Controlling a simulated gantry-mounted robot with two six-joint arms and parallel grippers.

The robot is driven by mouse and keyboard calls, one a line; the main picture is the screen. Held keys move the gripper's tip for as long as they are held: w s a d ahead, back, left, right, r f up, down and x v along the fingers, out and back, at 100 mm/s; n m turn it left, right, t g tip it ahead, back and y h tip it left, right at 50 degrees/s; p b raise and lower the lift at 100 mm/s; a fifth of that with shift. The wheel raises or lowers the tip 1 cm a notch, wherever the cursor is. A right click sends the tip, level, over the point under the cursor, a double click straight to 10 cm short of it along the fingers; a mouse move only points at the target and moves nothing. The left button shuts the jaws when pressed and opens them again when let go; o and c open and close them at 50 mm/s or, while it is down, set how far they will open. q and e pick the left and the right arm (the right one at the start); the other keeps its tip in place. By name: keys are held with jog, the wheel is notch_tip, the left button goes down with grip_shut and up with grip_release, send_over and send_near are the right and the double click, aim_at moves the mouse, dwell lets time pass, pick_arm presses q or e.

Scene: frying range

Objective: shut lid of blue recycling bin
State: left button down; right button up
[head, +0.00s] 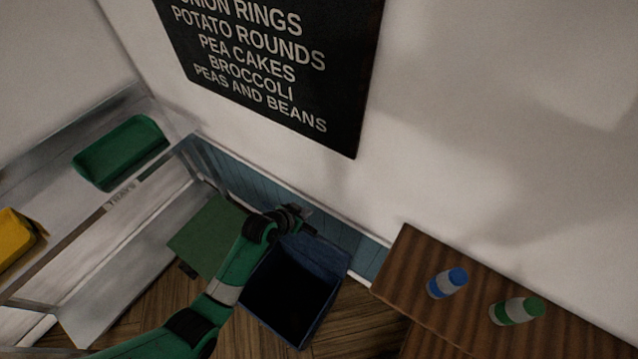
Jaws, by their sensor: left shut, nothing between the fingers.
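The blue recycling bin (317,309) stands on the floor by the wall, in the lower middle of the head view. Its top is open and its inside is dark. A blue panel at its back (322,260), by the wall, looks like its raised lid. My left gripper (306,222) is at the end of the green arm, above the back left corner of the bin near the wall. It is shut and empty. I cannot tell whether it touches the lid. My left arm covers part of the bin's left side. My right gripper is out of view.
A green bin with a flat top (208,236) stands left of the blue one.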

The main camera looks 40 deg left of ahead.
pick_arm(q)
jog(key=shift+n, duration=0.3)
jog(key=f+b, duration=0.1)
jog(key=f, duration=0.1)
jog(key=f+b, duration=0.2)
jog(key=a+f+b, duration=0.1)
jog(key=f+b, duration=0.1)
jog(key=shift+w+f, duration=0.1)
jog(key=shift+f, duration=0.35)
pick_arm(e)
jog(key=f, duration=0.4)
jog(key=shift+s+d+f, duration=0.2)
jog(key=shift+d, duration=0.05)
pick_arm(q)
jog(key=shift+b, duration=0.35)
